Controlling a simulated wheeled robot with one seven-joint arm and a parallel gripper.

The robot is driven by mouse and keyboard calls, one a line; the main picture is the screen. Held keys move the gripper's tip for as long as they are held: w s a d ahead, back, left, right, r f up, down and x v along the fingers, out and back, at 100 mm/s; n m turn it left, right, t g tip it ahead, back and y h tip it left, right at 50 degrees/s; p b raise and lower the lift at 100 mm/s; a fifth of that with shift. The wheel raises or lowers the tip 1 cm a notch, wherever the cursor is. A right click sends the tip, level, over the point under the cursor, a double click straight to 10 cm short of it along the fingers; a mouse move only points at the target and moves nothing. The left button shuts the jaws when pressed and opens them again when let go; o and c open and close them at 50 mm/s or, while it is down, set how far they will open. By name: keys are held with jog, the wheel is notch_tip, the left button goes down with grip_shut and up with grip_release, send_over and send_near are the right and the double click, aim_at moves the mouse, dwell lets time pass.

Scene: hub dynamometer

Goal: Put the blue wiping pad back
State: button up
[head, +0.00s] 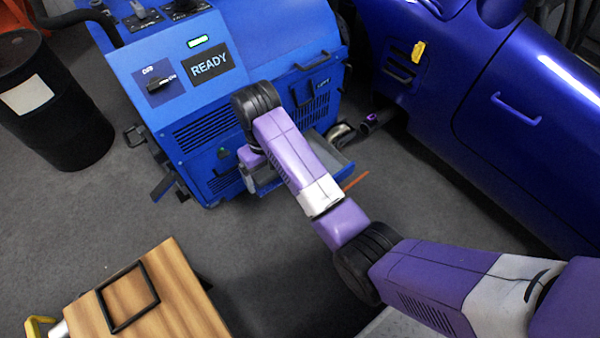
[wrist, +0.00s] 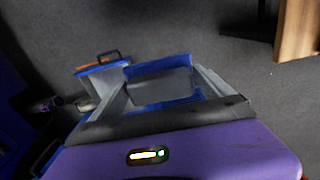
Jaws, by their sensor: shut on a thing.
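My gripper (wrist: 164,88) shows in the wrist view with its two grey fingers on either side of a blue piece (wrist: 158,66) with a grey face. This appears to be the blue wiping pad, held off the floor. In the head view my gripper (head: 250,170) hangs low in front of the blue dynamometer cabinet (head: 205,130), partly behind my forearm. The pad cannot be made out clearly there. A wooden-topped table (head: 185,290) at the lower left carries an empty black square outline (head: 129,297).
An open drawer (head: 335,163) juts from the cabinet; an orange rod (head: 355,181) sticks out there. The drawer, with its black handle, also shows in the wrist view (wrist: 102,72). A black drum (head: 50,110) stands left, a blue car (head: 500,110) right. Grey floor between cabinet and table is clear.

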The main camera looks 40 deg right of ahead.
jog(key=s+a+r+n+p, duration=0.1)
jog(key=a+n, duration=0.1)
jog(key=a, duration=0.6)
jog(key=s+a+r+n+p, duration=0.1)
jog(key=a+r+n+p, duration=0.1)
jog(key=a, duration=0.5)
jog(key=s+a+r+n+p, duration=0.25)
jog(key=s+a+n, duration=0.25)
jog(key=s+a, duration=0.75)
jog(key=s+a+r+n+p, duration=0.25)
jog(key=s+a+n, duration=0.25)
jog(key=s+a, duration=0.75)
jog(key=a+f+b, duration=0.1)
jog(key=f+b, duration=0.1)
jog(key=f, duration=0.4)
jog(key=w+f+b, duration=0.1)
jog(key=f+b, duration=0.1)
jog(key=f, duration=0.4)
jog(key=w+a+f+b, duration=0.1)
jog(key=f+b, duration=0.1)
jog(key=f, duration=0.5)
jog(key=shift+w+a, duration=0.1)
jog(key=shift+a, duration=0.2)
jog(key=shift+f, duration=0.15)
jog(key=o, duration=0.9)
